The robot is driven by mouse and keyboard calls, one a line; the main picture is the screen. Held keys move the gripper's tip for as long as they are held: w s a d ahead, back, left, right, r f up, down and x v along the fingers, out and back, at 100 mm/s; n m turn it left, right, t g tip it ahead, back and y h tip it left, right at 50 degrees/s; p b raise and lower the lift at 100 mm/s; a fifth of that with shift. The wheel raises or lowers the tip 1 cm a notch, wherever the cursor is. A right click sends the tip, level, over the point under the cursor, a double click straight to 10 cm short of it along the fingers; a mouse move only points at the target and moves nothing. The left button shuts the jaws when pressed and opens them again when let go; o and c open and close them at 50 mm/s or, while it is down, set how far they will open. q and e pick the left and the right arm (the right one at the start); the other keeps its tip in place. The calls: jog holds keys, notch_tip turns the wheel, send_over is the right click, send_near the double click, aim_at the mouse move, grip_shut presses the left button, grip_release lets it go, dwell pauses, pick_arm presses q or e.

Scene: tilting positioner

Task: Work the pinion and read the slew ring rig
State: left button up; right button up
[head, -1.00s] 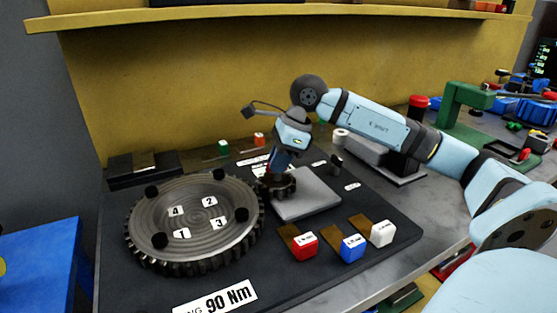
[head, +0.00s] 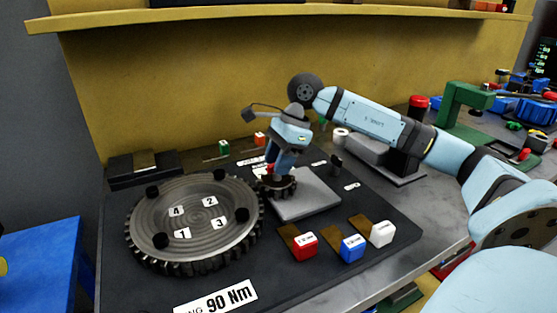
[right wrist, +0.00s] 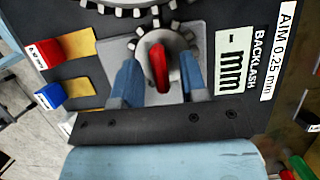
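The slew ring (head: 146,205) is a large dark toothed ring with labels 1 to 4 on its face, at the left of the head view. The pinion (head: 287,191) is a small dark gear at its right side, on a grey plate (head: 313,203). A red handle (right wrist: 160,68) stands up from the pinion. My right gripper (head: 276,168) is over the pinion. In the right wrist view its two blue fingers (right wrist: 160,74) are open either side of the red handle, with gaps visible. A backlash card (right wrist: 233,62) reads "- mm". My left gripper is not in view.
Red (head: 304,246), blue (head: 352,248) and white (head: 382,233) blocks sit by brown strips at the front right of the dark board (head: 330,280). A "90 Nm" label (head: 222,299) lies in front of the ring. A green stand (head: 462,108) is at the back right.

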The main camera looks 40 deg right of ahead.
pick_arm(q)
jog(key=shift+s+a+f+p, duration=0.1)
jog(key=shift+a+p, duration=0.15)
jog(key=shift+p, duration=0.95)
pick_arm(e)
jog(key=v, duration=1.3)
jog(key=shift+r, duration=0.4)
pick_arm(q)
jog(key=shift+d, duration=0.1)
